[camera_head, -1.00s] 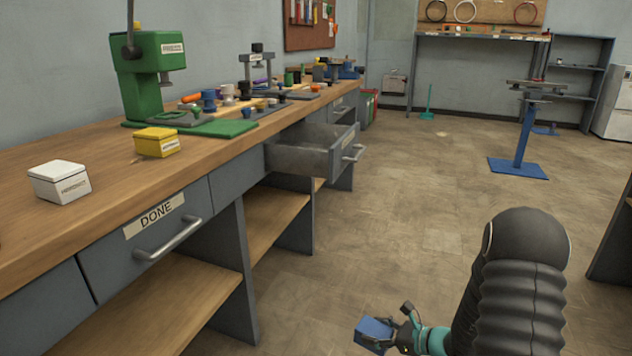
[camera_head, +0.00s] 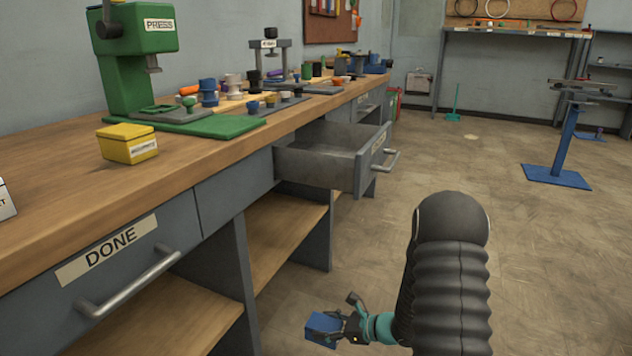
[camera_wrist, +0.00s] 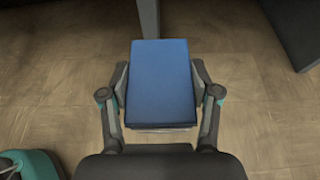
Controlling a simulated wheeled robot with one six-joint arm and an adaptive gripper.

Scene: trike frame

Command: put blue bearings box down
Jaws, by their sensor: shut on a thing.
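The blue bearings box (camera_head: 321,329) is held in the air in front of the bench, below the level of the bench top. My gripper (camera_head: 338,328) is shut on it. In the wrist view the blue box (camera_wrist: 161,82) sits between the two fingers of my gripper (camera_wrist: 161,95), its plain blue lid facing the camera. The floor shows beneath and around it. Any label on the box is hidden.
The wooden bench (camera_head: 60,185) runs along the left, with a yellow box (camera_head: 127,143), a green press (camera_head: 140,60) and several small parts on top. A grey drawer (camera_head: 335,158) stands open. The DONE drawer (camera_head: 115,265) is shut.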

